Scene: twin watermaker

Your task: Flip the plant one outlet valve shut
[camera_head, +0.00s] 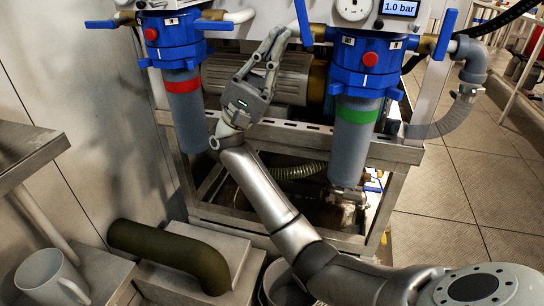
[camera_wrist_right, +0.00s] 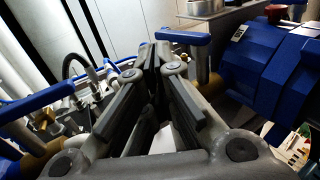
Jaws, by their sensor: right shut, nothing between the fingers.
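Two blue filter housings stand on the metal frame, the left one (camera_head: 172,42) with a red band and the right one (camera_head: 370,68) with a green band. The left housing has blue valve handles lying flat on its left (camera_head: 102,24) and right (camera_head: 213,25). The right housing has blue handles standing up on its left (camera_head: 303,20) and right (camera_head: 446,33). I cannot read which is plant one. My right gripper (camera_head: 275,40) is shut and empty between the housings, close to the right housing's left handle. The wrist view shows its fingertips (camera_wrist_right: 160,58) near a blue handle (camera_wrist_right: 182,37).
A pump motor (camera_head: 275,82) sits behind my right arm. A dark green pipe elbow (camera_head: 175,250) and a grey mug (camera_head: 48,278) are at the lower left. A gauge and a 1.0 bar display (camera_head: 400,8) are at the top. Tiled floor (camera_head: 460,190) is clear at the right.

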